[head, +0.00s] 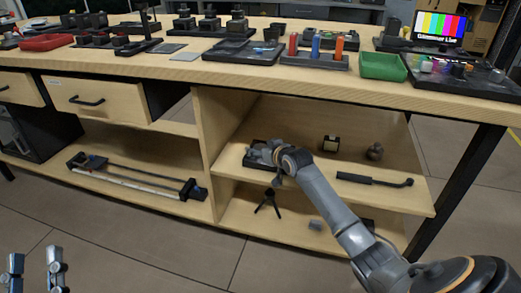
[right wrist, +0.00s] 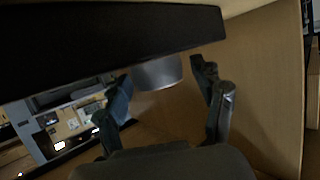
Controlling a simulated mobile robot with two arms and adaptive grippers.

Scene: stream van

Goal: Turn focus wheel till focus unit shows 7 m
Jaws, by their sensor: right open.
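My right arm reaches onto the middle shelf, where my right gripper (head: 277,172) is beside a dark unit with grey parts (head: 256,155), partly hidden by the wrist. In the right wrist view, my right gripper (right wrist: 160,80) is open, with its fingers apart. A grey cylinder (right wrist: 158,73), which may be the focus wheel, shows between the fingers beneath a broad black body (right wrist: 100,40). I cannot tell whether the fingers touch it. No focus reading is legible. My left gripper (head: 36,274) is open and empty at the lower left, far from the shelf.
The shelf (head: 310,185) also holds a small dark box (head: 331,144), a round grey item (head: 375,151) and a black handle (head: 374,180). A small tripod (head: 267,203) stands below. The crowded bench top (head: 160,58) overhangs the shelves. The floor in front is clear.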

